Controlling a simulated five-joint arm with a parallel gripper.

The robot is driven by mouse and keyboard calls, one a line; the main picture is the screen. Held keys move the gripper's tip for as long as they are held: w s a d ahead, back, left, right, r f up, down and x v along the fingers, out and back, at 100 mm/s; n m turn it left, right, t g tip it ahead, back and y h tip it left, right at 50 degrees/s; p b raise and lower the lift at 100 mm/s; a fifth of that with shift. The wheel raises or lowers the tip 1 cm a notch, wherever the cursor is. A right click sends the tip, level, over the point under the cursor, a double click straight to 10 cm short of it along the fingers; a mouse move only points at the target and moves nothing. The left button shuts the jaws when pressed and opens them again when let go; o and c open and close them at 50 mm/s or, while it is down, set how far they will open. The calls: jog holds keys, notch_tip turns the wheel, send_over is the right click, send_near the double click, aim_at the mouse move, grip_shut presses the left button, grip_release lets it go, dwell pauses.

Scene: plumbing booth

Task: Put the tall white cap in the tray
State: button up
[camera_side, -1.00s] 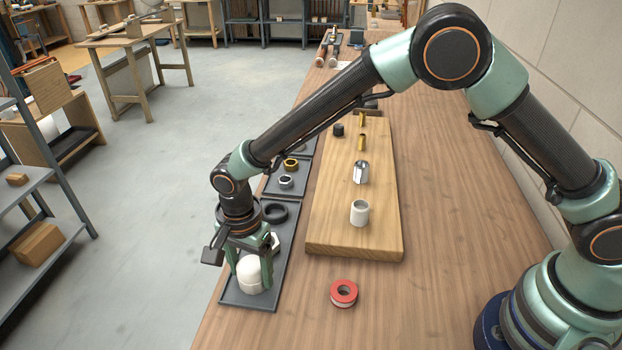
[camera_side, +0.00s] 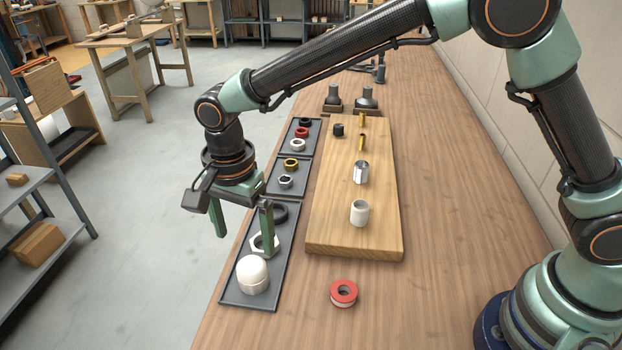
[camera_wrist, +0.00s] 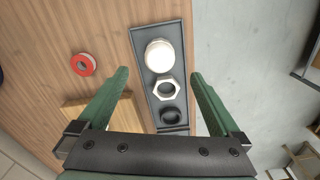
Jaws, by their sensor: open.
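The tall white cap (camera_side: 253,275) stands in the near end of the dark grey tray (camera_side: 233,292), with its domed end up. It also shows in the wrist view (camera_wrist: 160,55) at the tray's far end there. My gripper (camera_side: 243,244) is open and empty, raised above the tray behind the cap and apart from it. In the wrist view my two green fingers (camera_wrist: 158,82) are spread wide to either side of the tray. The same tray holds a white hex nut (camera_side: 262,243) and a black ring (camera_side: 275,213).
A wooden board (camera_side: 330,239) right of the trays bears a white cylinder (camera_side: 359,212), a metal fitting (camera_side: 361,172) and small brass and black parts. A red tape roll (camera_side: 344,293) lies in front. Smaller trays (camera_side: 273,184) with rings continue behind.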

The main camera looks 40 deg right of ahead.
jog(key=s+d+r+n+t+y, duration=0.1)
jog(key=d+r+n, duration=0.2)
jog(key=d+r, duration=0.4)
jog(key=s+d+r+n+t, duration=0.1)
jog(key=d+r+n+t, duration=0.1)
jog(key=d+r, duration=0.55)
jog(key=s+d+n+t, duration=0.1)
jog(key=s+d+n, duration=0.2)
jog(key=d, duration=0.4)
jog(key=s+d+f+n+t+h, duration=0.1)
jog(key=s+d+n, duration=0.3)
jog(key=d, duration=0.3)
jog(key=shift+s+t, duration=0.3)
jog(key=shift+s, duration=0.4)
